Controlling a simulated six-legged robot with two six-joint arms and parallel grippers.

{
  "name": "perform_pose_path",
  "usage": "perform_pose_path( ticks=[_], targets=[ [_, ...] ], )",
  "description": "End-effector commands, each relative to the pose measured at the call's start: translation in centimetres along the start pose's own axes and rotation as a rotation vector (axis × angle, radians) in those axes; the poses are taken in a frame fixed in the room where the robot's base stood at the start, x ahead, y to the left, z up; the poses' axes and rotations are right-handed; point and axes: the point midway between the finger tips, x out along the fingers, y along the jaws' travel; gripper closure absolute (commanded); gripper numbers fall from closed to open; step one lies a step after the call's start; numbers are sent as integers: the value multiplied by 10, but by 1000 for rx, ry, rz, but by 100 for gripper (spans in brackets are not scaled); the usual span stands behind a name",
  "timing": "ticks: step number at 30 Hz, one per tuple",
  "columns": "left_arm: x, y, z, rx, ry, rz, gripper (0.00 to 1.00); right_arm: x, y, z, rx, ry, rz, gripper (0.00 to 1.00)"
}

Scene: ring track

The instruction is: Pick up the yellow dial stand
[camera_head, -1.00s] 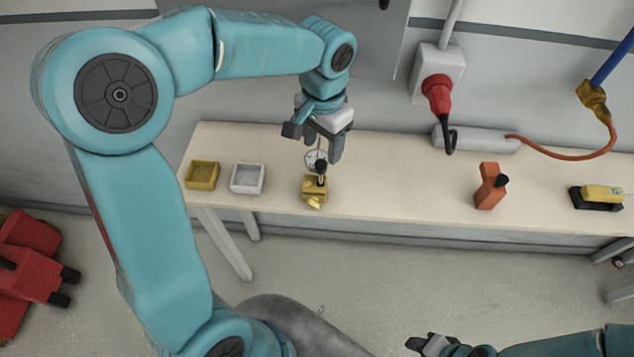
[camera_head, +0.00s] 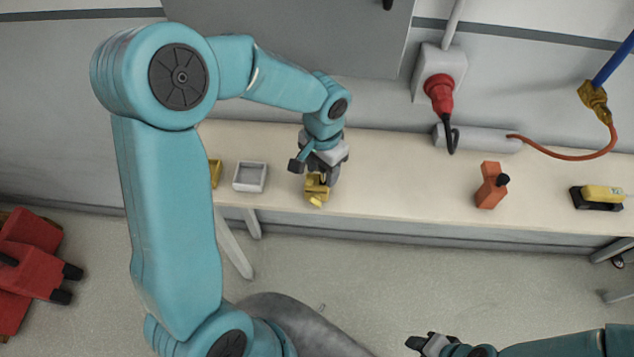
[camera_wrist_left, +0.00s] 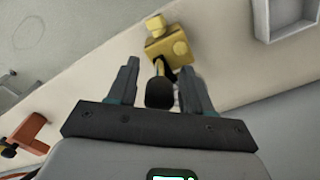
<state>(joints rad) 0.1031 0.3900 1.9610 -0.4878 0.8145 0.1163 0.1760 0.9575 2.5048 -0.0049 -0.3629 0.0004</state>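The yellow dial stand (camera_head: 316,189) stands on the long table, below my left gripper (camera_head: 321,176). Its yellow base also shows in the left wrist view (camera_wrist_left: 170,45), just beyond the fingertips. A black knob and stem of the stand lie between the two fingers of my left gripper (camera_wrist_left: 154,88) in that view. The fingers are apart, with gaps beside the knob, so it is open. The dial is hidden by the gripper in the head view. My right gripper (camera_head: 428,344) is at the bottom edge, away from the table; its finger state is unclear.
A grey tray (camera_head: 250,177) and a partly hidden yellow tray (camera_head: 215,172) lie left of the stand. An orange block with a black knob (camera_head: 491,186) and a yellow-and-black device (camera_head: 598,197) stand to the right. The table (camera_head: 410,185) between is clear.

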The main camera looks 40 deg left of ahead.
Motion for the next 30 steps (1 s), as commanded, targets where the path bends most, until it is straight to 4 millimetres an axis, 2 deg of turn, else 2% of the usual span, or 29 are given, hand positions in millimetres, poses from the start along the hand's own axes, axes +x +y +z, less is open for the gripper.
perform_pose_path(
  ticks=[1, 4, 30],
  targets=[
    [0, 0, 0, 0, 0, 0, 68, 0, 0, 0, 0, 0, 0, 57],
    [0, 0, 0, 0, 0, 0, 100, 0, 0, 0, 0, 0, 0, 57],
    [-1, 0, 0, 0, 2, 0, 100, 0, 0, 0, 0, 0, 0, 57]
  ],
)
